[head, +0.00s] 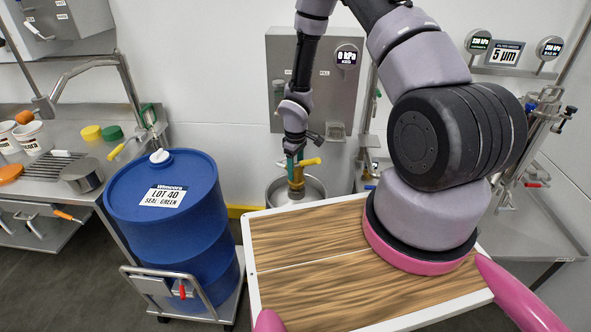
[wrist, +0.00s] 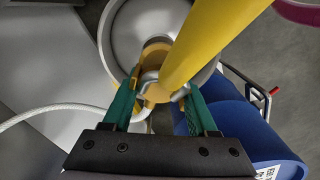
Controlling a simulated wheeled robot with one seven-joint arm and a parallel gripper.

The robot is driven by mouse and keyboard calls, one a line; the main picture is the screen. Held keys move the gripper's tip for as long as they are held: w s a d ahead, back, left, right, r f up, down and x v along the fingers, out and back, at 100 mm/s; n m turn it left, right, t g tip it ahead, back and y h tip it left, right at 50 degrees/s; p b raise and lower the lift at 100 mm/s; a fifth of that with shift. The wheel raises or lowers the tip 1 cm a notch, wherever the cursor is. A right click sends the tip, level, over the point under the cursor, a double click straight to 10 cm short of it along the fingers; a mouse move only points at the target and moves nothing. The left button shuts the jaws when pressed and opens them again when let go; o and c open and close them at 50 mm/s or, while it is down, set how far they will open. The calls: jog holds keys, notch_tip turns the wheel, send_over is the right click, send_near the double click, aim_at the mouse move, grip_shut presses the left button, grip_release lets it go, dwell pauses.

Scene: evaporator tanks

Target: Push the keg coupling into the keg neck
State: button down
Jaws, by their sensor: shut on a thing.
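The keg coupling is a brass-coloured body (wrist: 152,91) with a long yellow lever (wrist: 214,38); its body (head: 296,184) also shows in the head view. My gripper (wrist: 161,88) has green fingers on both sides of the coupling and is shut on it; the gripper (head: 295,162) shows in the head view above the keg. The steel keg (head: 314,191) stands below, its round top (wrist: 124,22) showing in the wrist view. The coupling looks upright over the middle of the keg top. The keg neck is hidden under it, so I cannot tell how deep it sits.
A blue drum (head: 165,218) stands left of the keg on a wheeled trolley (head: 232,300). A grey wall panel (head: 290,50) with a gauge (head: 346,56) is behind. A steel bench (head: 85,185) is at left. A pale hose (wrist: 40,112) crosses the wrist view's left.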

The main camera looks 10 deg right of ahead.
jog(key=shift+f, duration=0.3)
jog(key=shift+f, duration=1.35)
jog(key=shift+c, duration=0.5)
grip_release()
jog(key=shift+r, duration=3.55)
